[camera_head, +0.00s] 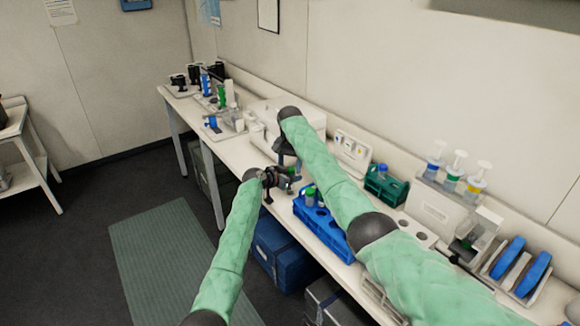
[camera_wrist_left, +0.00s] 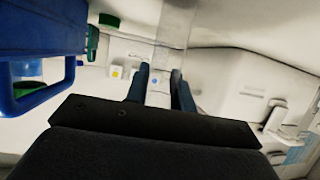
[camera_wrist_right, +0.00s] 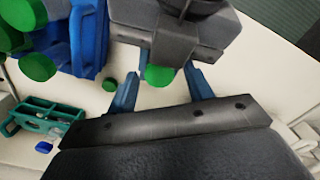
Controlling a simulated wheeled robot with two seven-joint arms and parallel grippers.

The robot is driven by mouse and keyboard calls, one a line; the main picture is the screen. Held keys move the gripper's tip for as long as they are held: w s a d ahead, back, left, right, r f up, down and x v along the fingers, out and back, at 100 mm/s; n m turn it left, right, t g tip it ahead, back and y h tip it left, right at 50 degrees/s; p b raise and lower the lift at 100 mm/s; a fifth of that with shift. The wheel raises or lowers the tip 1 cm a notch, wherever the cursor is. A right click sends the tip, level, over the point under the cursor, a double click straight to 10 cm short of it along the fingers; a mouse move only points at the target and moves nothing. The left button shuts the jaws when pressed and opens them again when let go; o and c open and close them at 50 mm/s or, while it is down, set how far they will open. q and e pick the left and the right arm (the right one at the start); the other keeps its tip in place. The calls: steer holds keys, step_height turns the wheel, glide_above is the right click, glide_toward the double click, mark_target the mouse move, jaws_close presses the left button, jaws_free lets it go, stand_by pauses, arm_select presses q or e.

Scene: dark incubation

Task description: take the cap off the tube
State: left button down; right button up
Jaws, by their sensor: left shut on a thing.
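My left gripper (camera_wrist_left: 160,85) is shut on a clear tube (camera_wrist_left: 176,35); the tube's upper end is out of the left wrist view. In the head view the left gripper (camera_head: 277,177) is over the bench, left of the blue rack. A green cap (camera_wrist_right: 160,76) shows beside the dark left gripper in the right wrist view and appears to top the held tube. My right gripper (camera_wrist_right: 162,85) is open, its two blue fingers apart on either side of that cap with visible gaps. In the head view the right gripper is mostly hidden behind my arms.
A blue rack (camera_head: 322,230) with green-capped tubes stands right of the grippers. A teal rack (camera_head: 386,187) is behind it. Another small green cap (camera_wrist_right: 108,82) shows near the rack. Pump bottles (camera_head: 455,170) and blue paddles (camera_head: 508,258) stand farther right.

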steer(key=shift+r, duration=0.1)
steer(key=shift+r, duration=2.2)
arm_select(q)
steer(key=c, duration=1.1)
jaws_free()
steer(key=shift+a, duration=0.15)
arm_select(e)
steer(key=shift+f, duration=0.15)
